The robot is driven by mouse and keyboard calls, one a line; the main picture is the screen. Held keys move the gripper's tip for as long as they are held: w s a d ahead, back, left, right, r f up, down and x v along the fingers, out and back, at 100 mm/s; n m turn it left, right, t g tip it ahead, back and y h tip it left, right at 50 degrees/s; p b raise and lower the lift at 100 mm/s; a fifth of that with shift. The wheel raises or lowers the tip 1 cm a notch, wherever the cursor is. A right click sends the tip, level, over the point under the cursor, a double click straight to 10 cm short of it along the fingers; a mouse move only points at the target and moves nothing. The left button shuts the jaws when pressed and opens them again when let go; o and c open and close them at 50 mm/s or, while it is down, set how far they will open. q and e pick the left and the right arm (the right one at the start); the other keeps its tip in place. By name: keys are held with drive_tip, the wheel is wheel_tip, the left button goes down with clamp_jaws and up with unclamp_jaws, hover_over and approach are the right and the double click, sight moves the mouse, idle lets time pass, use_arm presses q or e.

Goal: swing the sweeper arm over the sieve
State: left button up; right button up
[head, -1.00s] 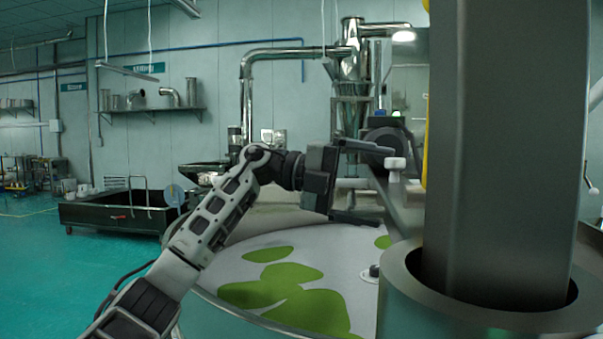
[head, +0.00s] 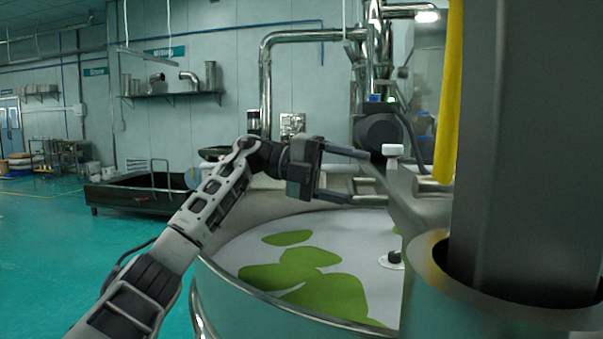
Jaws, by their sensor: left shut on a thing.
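The round sieve (head: 245,297) stands in front of me with a shiny metal rim, a pale screen and green patches of material on it. The grey sweeper arm (head: 402,208) runs across its far right side, with a white knob (head: 393,150) on top. My left gripper (head: 358,177) is beyond the middle of the sieve, its two fingers pointing right. The exact contact is hard to see. My right gripper is not in view.
A wide dark metal column (head: 535,150) in a round collar (head: 432,285) blocks the right side. A yellow pipe (head: 449,90) hangs beside it. A low black tank (head: 135,195) stands at the back left. The green floor (head: 60,260) at left is clear.

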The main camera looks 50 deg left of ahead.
use_arm(q)
drive_tip(key=shift+s+a+r+t, duration=0.2)
drive_tip(key=shift+a+r, duration=0.2)
drive_tip(key=shift+a, duration=0.2)
drive_tip(key=shift+s+a+r+t, duration=0.1)
drive_tip(key=shift+a+r+t, duration=0.1)
drive_tip(key=shift+a+r, duration=0.3)
drive_tip(key=shift+c, duration=0.8)
drive_tip(key=shift+s+a+f+p, duration=0.15)
drive_tip(key=shift+a+p, duration=0.3)
drive_tip(key=shift+a, duration=0.3)
drive_tip(key=shift+s+a+f+p, duration=0.15)
drive_tip(key=shift+a+p, duration=0.3)
drive_tip(key=shift+a, duration=0.3)
drive_tip(key=shift+c, duration=0.2)
drive_tip(key=a+p, duration=0.1)
drive_tip(key=a+f+p, duration=0.1)
drive_tip(key=a, duration=0.1)
drive_tip(key=s+a+p, duration=0.1)
drive_tip(key=shift+a+f, duration=0.25)
drive_tip(key=shift+f, duration=0.15)
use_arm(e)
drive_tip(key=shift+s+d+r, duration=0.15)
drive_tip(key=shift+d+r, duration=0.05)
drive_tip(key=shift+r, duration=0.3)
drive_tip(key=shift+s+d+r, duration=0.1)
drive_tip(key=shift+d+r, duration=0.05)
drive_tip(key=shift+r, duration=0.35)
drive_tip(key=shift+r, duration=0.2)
